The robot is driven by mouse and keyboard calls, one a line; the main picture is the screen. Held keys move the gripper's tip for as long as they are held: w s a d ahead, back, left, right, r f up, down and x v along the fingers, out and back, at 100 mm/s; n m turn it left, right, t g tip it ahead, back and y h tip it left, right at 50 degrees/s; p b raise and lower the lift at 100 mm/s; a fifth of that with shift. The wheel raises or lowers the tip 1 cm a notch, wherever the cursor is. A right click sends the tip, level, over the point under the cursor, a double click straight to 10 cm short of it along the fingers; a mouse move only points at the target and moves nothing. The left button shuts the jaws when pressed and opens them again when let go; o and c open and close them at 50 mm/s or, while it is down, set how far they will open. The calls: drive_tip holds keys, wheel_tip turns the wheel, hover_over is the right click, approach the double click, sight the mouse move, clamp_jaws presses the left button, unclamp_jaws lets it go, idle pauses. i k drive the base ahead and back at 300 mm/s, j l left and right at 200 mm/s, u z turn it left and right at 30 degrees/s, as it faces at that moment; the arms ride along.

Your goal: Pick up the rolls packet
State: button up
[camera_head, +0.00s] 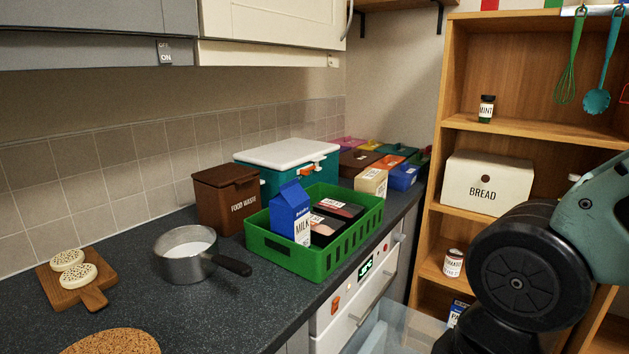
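I cannot pick out a packet that reads as rolls. A green crate (291,263) on the dark worktop holds a blue and white milk carton (290,213), standing upright, and dark packets (338,210) with small labels too small to read. A cream box or packet (370,183) with an unreadable label stands just behind the crate. My arm shows large at the lower right, in front of the shelves. My gripper is not in view, so its state is hidden.
A steel saucepan (184,266), a board (60,285) with two round breads, a brown food waste bin (221,205) and a white-lidded teal box (280,154) share the worktop. A bread bin (487,184) stands on the right shelves. Worktop is clear in front of the pan.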

sight(372, 181)
drive_tip(key=k+l+z, duration=0.1)
drive_tip(key=k+l, duration=0.3)
drive_tip(key=k+l+z, duration=0.1)
drive_tip(key=k+l, duration=0.3)
drive_tip(key=l, duration=0.3)
drive_tip(key=i+j, duration=0.2)
drive_tip(key=i, duration=0.35)
drive_tip(key=i+j, duration=0.2)
drive_tip(key=i, duration=0.3)
drive_tip(key=i+j+u, duration=0.1)
drive_tip(key=i, duration=0.45)
drive_tip(key=i+j, duration=0.25)
drive_tip(key=i, duration=0.25)
